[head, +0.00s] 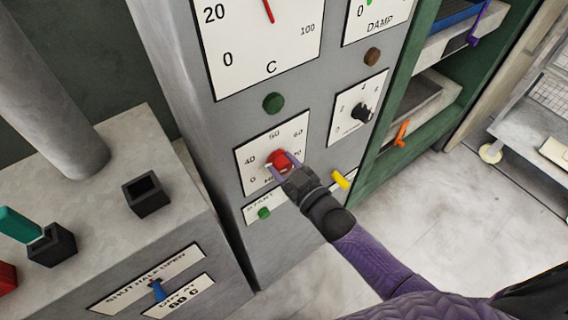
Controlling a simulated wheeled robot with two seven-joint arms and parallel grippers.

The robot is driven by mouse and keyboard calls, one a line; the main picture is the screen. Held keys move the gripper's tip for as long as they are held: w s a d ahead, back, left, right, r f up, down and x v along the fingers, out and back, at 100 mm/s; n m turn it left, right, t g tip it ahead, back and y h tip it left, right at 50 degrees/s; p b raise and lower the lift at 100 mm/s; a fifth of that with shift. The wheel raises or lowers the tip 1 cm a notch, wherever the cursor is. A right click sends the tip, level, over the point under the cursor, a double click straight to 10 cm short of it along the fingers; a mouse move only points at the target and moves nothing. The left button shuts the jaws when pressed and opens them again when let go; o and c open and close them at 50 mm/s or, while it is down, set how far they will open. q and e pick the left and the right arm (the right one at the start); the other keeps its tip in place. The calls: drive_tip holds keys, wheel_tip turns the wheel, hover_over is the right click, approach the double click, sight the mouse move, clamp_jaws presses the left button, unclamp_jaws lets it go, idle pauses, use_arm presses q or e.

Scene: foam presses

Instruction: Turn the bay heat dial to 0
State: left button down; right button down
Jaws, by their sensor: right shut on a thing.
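The bay heat dial is a red knob (280,161) on a white square plate (252,158) on the grey panel. The plate reads 0, 40, 50, 60 and 70 around the knob. The gripper hides part of the knob and the lower right of the plate, so I cannot tell where the knob points. My left gripper is not in view.
A black dial (362,112) is on a plate to the right. A grey console (120,215) stands at left. Open floor lies at right.

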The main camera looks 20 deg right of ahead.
drive_tip(key=n, duration=0.4)
drive_tip(key=shift+f, duration=0.1)
drive_tip(key=shift+n, duration=2.2)
drive_tip(key=shift+c, duration=1)
unclamp_jaws()
drive_tip(key=v, duration=1)
